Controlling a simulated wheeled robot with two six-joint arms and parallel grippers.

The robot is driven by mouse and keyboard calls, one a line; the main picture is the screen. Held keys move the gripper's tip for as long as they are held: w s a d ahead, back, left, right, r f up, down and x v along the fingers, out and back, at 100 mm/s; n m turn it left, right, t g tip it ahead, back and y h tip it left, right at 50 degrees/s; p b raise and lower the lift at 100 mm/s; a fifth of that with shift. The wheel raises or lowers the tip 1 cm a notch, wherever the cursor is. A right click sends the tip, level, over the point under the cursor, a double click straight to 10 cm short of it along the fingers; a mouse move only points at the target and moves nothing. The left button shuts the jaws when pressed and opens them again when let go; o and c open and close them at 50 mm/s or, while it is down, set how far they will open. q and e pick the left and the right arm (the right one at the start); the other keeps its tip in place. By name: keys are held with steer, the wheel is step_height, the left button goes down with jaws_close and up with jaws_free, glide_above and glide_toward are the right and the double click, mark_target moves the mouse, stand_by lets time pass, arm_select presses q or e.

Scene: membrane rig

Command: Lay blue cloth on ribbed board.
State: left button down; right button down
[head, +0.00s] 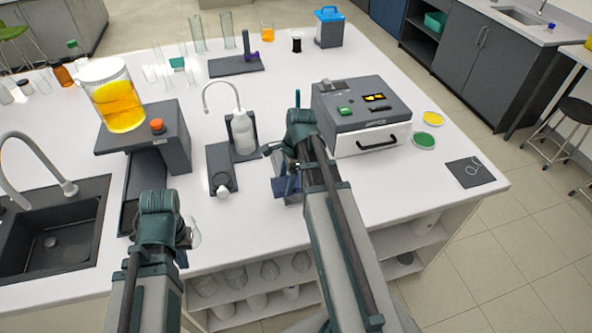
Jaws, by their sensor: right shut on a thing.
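A dark blue piece (286,190), which looks like the blue cloth, hangs at my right gripper (284,172), near the front middle of the white bench. My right gripper is shut on it; my own arm partly hides both. My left gripper (184,238) is low at the bench's front edge, right of the sink, with its fingers mostly hidden by its wrist. A small pale, clear thing (195,232) shows beside it; I cannot tell whether they touch. No ribs can be made out on any board, so I cannot tell which is the ribbed board.
A grey device (361,110) stands right of my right arm. A wash bottle (243,132) and a dark flat stand (221,158) are left of it. A yellow-filled beaker (118,100) sits on a dark block. A dark sheet (470,172) lies at the right corner. The front middle has free room.

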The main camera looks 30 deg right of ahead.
steer(key=w+d, duration=0.1)
steer(key=d, duration=0.1)
steer(key=w+d, duration=0.4)
steer(key=shift+w+f, duration=0.15)
steer(key=shift+f, duration=0.2)
steer(key=f+b, duration=0.3)
steer(key=b, duration=0.1)
steer(key=shift+w+d+f, duration=0.3)
steer(key=shift+f, duration=0.05)
steer(key=shift+f+b, duration=0.2)
steer(key=shift+b, duration=0.1)
jaws_free()
steer(key=shift+r, duration=0.1)
steer(key=shift+r, duration=0.15)
step_height(320, 180, up, 12)
steer(key=d+p, duration=0.2)
steer(key=p, duration=1)
steer(key=shift+s+d, duration=0.15)
steer(key=shift+s, duration=0.15)
